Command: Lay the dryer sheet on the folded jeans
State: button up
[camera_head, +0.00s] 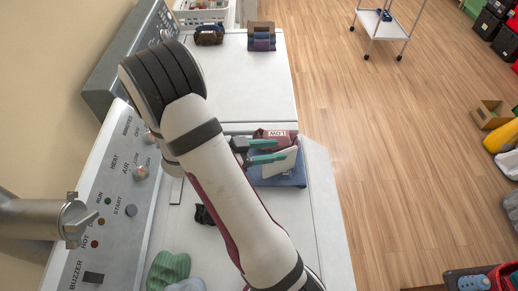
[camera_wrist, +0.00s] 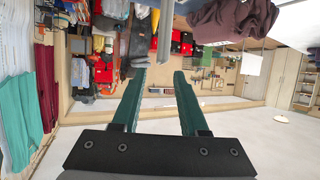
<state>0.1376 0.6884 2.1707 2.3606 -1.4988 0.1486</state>
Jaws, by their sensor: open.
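The folded jeans (camera_head: 290,182) are a blue stack on the white machine top, right of my arm. A white sheet (camera_head: 282,163), which looks like the dryer sheet, lies over the jeans at a slant. I cannot tell whether it is fully flat on them. My gripper (camera_head: 286,151) is open, its two teal fingers pointing right over the sheet's upper left part. In the wrist view the fingers of my gripper (camera_wrist: 160,75) are apart, with nothing seen between them. My arm may hide the left side of the jeans.
A maroon item (camera_head: 275,140) marked LOW stands just behind the jeans. Dark folded clothes (camera_head: 261,38) lie at the back. Green cloth (camera_head: 168,270) and dark cloth (camera_head: 204,215) lie left of my arm. The control panel (camera_head: 115,200) rises at left. The far white top is mostly clear.

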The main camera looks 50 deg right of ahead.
jog(key=w+a+r+n+t+y, duration=0.1)
jog(key=w+a+r+t+y, duration=0.1)
jog(key=w+a+t, duration=0.4)
jog(key=w+a+r+n+t+y, duration=0.1)
jog(key=w+a+r+t, duration=0.15)
jog(key=w, duration=0.55)
jog(key=w+a+r+n+t+y, duration=0.25)
jog(key=a+n+y, duration=0.2)
jog(key=a, duration=0.35)
jog(key=w+a+r+n+t+y, duration=0.1)
jog(key=a+r+n+t+y, duration=0.3)
jog(key=a, duration=0.3)
jog(key=s+a+n+g+y, duration=0.2)
jog(key=s+a+n+g, duration=0.15)
jog(key=s, duration=0.45)
jog(key=s+a+n+g+y, duration=0.2)
jog(key=s+a+g+y, duration=0.15)
jog(key=s, duration=0.45)
jog(key=s+d+f+g+h, duration=0.1)
jog(key=s+d+g+h, duration=0.1)
jog(key=s, duration=1)
jog(key=shift+s+d+f+n+g+h, duration=0.25)
jog(key=shift+d+f+n+g+h, duration=0.15)
jog(key=shift+d+g, duration=0.3)
